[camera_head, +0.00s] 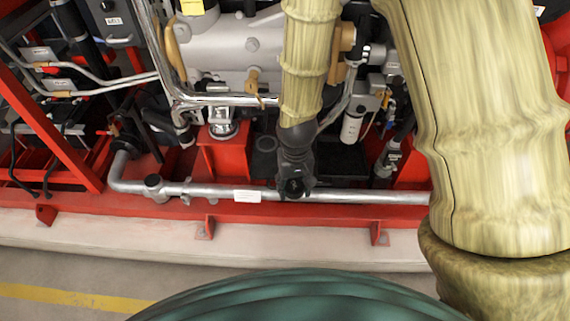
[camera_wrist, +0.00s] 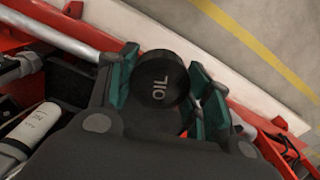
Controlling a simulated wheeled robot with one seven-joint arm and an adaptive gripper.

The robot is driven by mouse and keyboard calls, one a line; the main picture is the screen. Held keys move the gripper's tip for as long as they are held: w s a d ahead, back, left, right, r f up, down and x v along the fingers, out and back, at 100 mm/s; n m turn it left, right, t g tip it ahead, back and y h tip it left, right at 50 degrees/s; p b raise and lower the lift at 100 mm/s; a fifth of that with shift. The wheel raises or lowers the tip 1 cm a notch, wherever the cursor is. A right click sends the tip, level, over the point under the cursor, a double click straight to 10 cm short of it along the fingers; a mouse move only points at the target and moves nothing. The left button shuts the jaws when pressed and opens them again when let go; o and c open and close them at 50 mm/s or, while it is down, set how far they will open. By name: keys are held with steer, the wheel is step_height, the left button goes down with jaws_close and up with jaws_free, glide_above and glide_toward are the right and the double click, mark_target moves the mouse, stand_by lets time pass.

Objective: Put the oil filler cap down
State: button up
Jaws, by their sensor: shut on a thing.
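The oil filler cap is a round black cap with "OIL" in light letters. In the wrist view the cap (camera_wrist: 162,80) sits between the green finger pads of my gripper (camera_wrist: 160,88), which is shut on it. In the head view my gripper (camera_head: 293,187) hangs from my arm in front of the silver horizontal pipe, near the red base frame. The cap's underside is hidden, and I cannot tell whether it touches anything below.
The red base frame (camera_head: 270,212) runs across the scene above a pale concrete plinth (camera_head: 270,243). The silver pipe (camera_head: 370,196) crosses behind my gripper. A white cylindrical filter (camera_head: 352,128) stands to the right. Bare floor with a yellow line (camera_head: 75,297) lies in front.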

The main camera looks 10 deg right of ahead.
steer(key=shift+s+f, duration=0.2)
steer(key=shift+f, duration=0.1)
steer(key=w+d, duration=0.2)
steer(key=w, duration=0.2)
steer(key=w+d+f+p, duration=0.1)
steer(key=w+d, duration=0.1)
steer(key=w, duration=0.3)
steer(key=w+d+p, duration=0.1)
steer(key=w+d, duration=0.1)
steer(key=w, duration=0.3)
steer(key=shift+w+f, duration=0.25)
steer(key=shift+f+p, duration=0.5)
steer(key=shift+f, duration=1.25)
steer(key=shift+f, duration=0.6)
steer(key=o, duration=1.4)
steer(key=shift+r, duration=0.1)
step_height(320, 180, up, 13)
steer(key=shift+b, duration=0.85)
